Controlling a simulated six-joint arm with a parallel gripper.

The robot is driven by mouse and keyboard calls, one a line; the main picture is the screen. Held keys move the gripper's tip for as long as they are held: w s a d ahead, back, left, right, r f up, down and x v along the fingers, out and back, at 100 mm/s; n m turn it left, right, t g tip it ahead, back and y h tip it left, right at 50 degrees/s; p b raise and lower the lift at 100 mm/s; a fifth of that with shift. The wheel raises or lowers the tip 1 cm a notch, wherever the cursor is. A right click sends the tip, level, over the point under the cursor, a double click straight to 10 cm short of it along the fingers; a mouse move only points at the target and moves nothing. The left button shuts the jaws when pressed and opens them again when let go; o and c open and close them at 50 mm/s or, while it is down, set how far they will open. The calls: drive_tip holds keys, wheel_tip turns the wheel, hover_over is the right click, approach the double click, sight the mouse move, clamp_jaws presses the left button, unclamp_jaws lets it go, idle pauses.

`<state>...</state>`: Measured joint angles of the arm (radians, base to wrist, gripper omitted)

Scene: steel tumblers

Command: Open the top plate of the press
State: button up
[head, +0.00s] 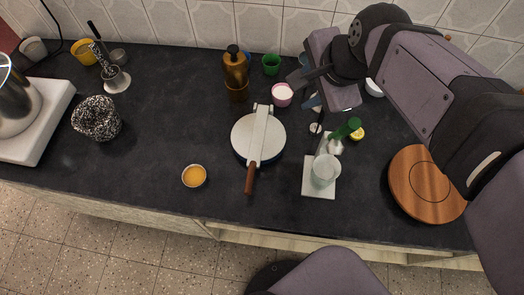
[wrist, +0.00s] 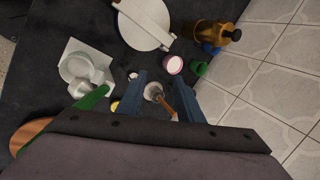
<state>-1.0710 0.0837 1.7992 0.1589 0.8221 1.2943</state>
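The press (head: 258,136) stands in the middle of the dark worktop, with a round pale top plate, a metal bar across it and a brown handle (head: 249,180) pointing to the front. The top plate lies flat on the base, so the press looks closed. In the wrist view the press (wrist: 146,22) is at the top, partly cut off, and its handle is out of view. My gripper (head: 306,88) is above the worktop, behind and to the right of the press, apart from it. In the wrist view my gripper (wrist: 170,80) has its two fingers spread, with nothing held.
A pink cup (head: 282,95), an amber bottle (head: 236,65) and a green cup (head: 271,64) stand behind the press. A white stand with a glass (head: 325,171) is right of it. An orange-filled bowl (head: 194,176) sits front left.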

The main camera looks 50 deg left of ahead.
drive_tip(key=s+f+n+g+h+b, duration=0.1)
drive_tip(key=s+f+n+g+b, duration=0.1)
drive_tip(key=s+f+n+b, duration=0.5)
drive_tip(key=n+h+b, duration=0.2)
drive_tip(key=n+b, duration=0.3)
drive_tip(key=n, duration=0.1)
approach(250, 178)
drive_tip(key=shift+g, duration=0.4)
drive_tip(key=shift+w+x, duration=0.2)
drive_tip(key=shift+x, duration=1.8)
drive_tip(key=shift+w+x, duration=0.15)
drive_tip(key=shift+x, duration=1.85)
drive_tip(key=shift+c, duration=0.2)
clamp_jaws()
